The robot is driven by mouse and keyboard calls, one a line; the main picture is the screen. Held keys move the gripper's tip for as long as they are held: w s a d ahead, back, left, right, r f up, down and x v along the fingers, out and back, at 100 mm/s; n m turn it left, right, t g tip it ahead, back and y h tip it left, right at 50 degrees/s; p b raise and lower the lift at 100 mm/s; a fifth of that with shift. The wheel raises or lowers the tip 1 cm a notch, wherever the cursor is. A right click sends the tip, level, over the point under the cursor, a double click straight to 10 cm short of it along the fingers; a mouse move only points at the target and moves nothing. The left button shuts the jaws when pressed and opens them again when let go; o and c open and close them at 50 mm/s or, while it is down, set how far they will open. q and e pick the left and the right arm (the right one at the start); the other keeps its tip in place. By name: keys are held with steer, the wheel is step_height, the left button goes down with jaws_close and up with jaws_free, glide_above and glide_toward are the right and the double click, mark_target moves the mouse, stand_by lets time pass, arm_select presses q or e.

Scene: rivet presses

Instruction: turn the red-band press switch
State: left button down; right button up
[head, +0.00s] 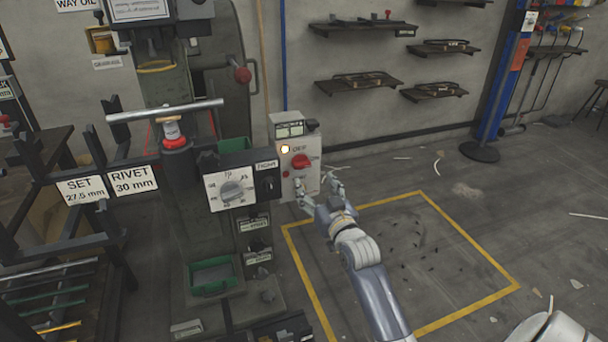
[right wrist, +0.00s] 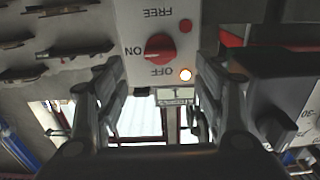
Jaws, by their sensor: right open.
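The press (head: 165,80) has a red collar (head: 175,142) below its T-handle. A grey switch box (head: 310,180) stands right of it, with a red rotary switch (head: 301,161) and a lit lamp (head: 285,149) near OFF. In the right wrist view the box appears upside down; the red switch (right wrist: 160,47) sits among FREE, ON and OFF labels. I cannot tell surely which label it points to. My right gripper (head: 320,190) is open and empty, just below and right of the switch. In the wrist view its fingers (right wrist: 160,92) frame the box, apart from the switch. My left gripper is not in view.
A rack (head: 90,165) with SET and RIVET signs stands further left. Wall shelves (head: 358,82) hang behind.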

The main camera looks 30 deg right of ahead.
mark_target(303, 168)
steer(key=b+x, duration=0.2)
steer(key=x, duration=0.7)
steer(key=shift+w, duration=0.1)
steer(key=c, duration=1.1)
